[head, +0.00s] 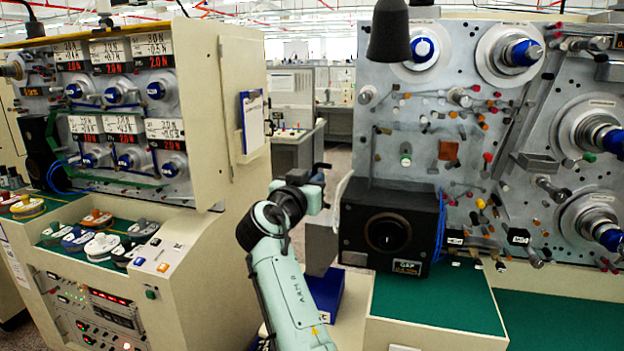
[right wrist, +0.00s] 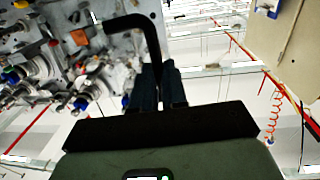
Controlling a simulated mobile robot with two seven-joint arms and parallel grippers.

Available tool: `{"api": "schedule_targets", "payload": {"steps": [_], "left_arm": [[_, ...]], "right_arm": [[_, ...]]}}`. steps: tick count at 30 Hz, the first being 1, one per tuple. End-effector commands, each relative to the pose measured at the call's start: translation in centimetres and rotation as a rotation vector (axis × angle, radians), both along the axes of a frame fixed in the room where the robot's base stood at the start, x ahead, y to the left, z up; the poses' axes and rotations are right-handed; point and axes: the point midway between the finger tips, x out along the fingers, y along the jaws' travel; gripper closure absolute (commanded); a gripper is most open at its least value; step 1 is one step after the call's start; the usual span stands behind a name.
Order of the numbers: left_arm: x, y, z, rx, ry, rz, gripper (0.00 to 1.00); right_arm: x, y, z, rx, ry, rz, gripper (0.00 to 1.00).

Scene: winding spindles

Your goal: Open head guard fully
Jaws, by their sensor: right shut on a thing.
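My right arm comes up from the bottom middle of the head view, and my right gripper (head: 322,177) is at the left edge of the right-hand machine. In the right wrist view the two dark fingers (right wrist: 159,84) are shut on a black bent handle (right wrist: 145,24). The handle runs up from the fingers and bends left in front of the machine face. A thin pale curved edge (head: 343,186) shows beside the gripper in the head view; I cannot tell whether it is the head guard. My left gripper is not in view.
The machine panel (head: 425,120) carries spindles, rollers and pegs. A green-topped ledge (head: 430,300) is below the head unit. Another machine (head: 225,110) with a clipboard (head: 252,120) stands at left. An open aisle lies between the machines.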

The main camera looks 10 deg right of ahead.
Motion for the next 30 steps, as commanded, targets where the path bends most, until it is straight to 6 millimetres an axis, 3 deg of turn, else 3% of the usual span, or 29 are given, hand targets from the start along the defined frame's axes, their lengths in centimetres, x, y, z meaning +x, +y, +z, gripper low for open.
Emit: {"api": "schedule_targets", "payload": {"steps": [1, 12, 13, 15, 30], "left_arm": [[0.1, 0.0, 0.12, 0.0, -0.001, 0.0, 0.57], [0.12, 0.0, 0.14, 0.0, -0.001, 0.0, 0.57], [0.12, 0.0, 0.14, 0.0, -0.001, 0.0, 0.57], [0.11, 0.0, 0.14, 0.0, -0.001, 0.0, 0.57], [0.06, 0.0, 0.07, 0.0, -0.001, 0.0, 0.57]], "right_arm": [[0.34, 0.98, 0.18, 0.0, -0.012, 0.028, 1.0], [0.34, 1.21, 0.14, 0.001, -0.011, 0.031, 1.0], [0.34, 1.21, 0.13, 0.002, -0.01, 0.031, 0.78], [0.34, 1.17, 0.14, 0.002, -0.01, 0.031, 0.63], [0.3, 0.92, 0.02, 0.001, -0.006, 0.025, 0.63]]}}
